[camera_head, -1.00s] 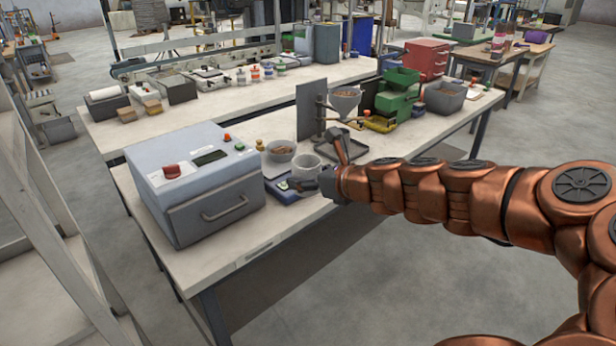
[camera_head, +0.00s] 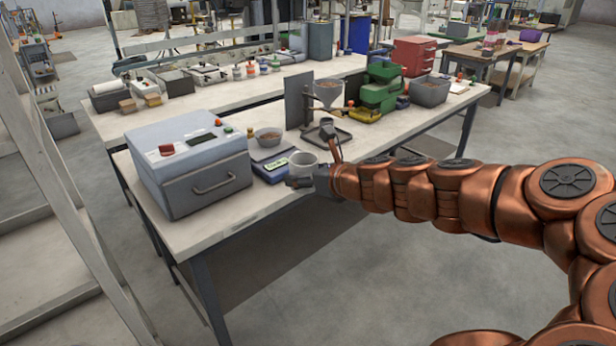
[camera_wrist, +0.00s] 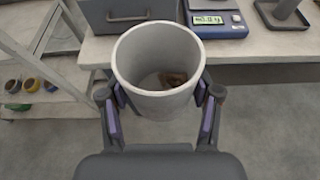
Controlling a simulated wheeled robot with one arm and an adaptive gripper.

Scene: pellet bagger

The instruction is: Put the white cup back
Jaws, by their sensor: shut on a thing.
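The white cup (camera_wrist: 157,104) is upright between the fingers of my gripper (camera_wrist: 158,112) in the wrist view, with a few brown pellets at its bottom. My gripper is shut on it. In the head view the cup (camera_head: 303,163) shows just beyond my gripper (camera_head: 303,181), at the bench's front edge. The blue scale (camera_head: 272,165) is left of the cup, and its plate looks empty. The scale also shows in the wrist view (camera_wrist: 215,18), beyond the cup and to the right.
A grey sealer-like box (camera_head: 190,165) stands left of the scale. A hopper (camera_head: 328,92) over a tray (camera_head: 326,134), green bins (camera_head: 380,88) and a grey tub (camera_head: 430,91) stand to the right. The bench front (camera_head: 215,229) has bare space.

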